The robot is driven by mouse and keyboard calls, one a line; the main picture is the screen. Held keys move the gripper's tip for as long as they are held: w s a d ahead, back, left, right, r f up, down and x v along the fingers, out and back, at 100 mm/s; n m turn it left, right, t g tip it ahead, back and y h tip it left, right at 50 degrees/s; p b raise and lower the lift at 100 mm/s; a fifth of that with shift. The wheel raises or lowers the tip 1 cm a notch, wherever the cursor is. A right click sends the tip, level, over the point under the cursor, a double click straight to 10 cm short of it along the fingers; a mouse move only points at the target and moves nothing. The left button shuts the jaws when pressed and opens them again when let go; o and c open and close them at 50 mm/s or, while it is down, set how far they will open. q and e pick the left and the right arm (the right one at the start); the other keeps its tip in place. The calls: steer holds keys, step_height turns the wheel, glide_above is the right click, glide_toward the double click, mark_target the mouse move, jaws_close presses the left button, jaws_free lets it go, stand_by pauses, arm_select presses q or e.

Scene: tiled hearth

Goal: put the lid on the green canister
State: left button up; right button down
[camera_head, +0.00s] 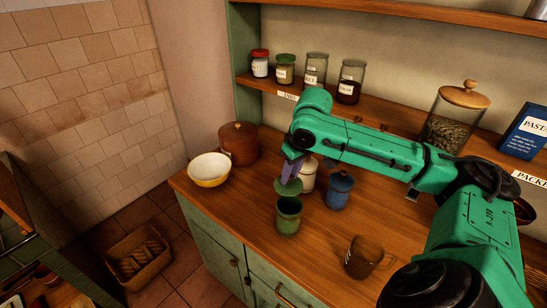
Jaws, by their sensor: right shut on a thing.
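The green canister (288,218) stands upright on the wooden counter, near its front edge, with its top open. The green lid (287,187) is above and just behind the canister's rim. My right gripper (290,172) has purple fingers, points downward and is shut on the lid. The lid looks apart from the rim, though the exact gap is hard to judge. My arm covers part of the counter behind. My left gripper is not in the view.
A blue canister (339,190) and a cream canister (308,176) stand close behind and right of the green one. A brown mug (361,258) is at the front right. A yellow bowl (209,170) and a brown pot (239,143) stand at the left. Jars line the shelf above.

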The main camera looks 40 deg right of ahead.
mark_target(293, 187)
steer(key=shift+w+d, duration=0.1)
steer(key=shift+w, duration=0.35)
steer(key=shift+s, duration=0.25)
steer(key=shift+s+r, duration=0.3)
steer(key=shift+s, duration=0.3)
steer(key=shift+s+r, duration=0.25)
steer(key=shift+s, duration=0.3)
steer(key=shift+w+p, duration=0.15)
steer(key=shift+p, duration=0.25)
steer(key=shift+w+f, duration=0.25)
steer(key=shift+b+x, duration=0.4)
steer(key=shift+x, duration=0.4)
steer(key=shift+s+f, duration=0.15)
steer(key=shift+f, duration=0.1)
steer(key=shift+s+f+b, duration=0.1)
steer(key=shift+f+b, duration=0.35)
steer(key=shift+f, duration=0.35)
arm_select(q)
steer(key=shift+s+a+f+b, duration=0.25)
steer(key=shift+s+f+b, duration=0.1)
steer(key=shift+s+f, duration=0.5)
arm_select(e)
steer(key=shift+s+x, duration=0.25)
steer(key=shift+x, duration=0.9)
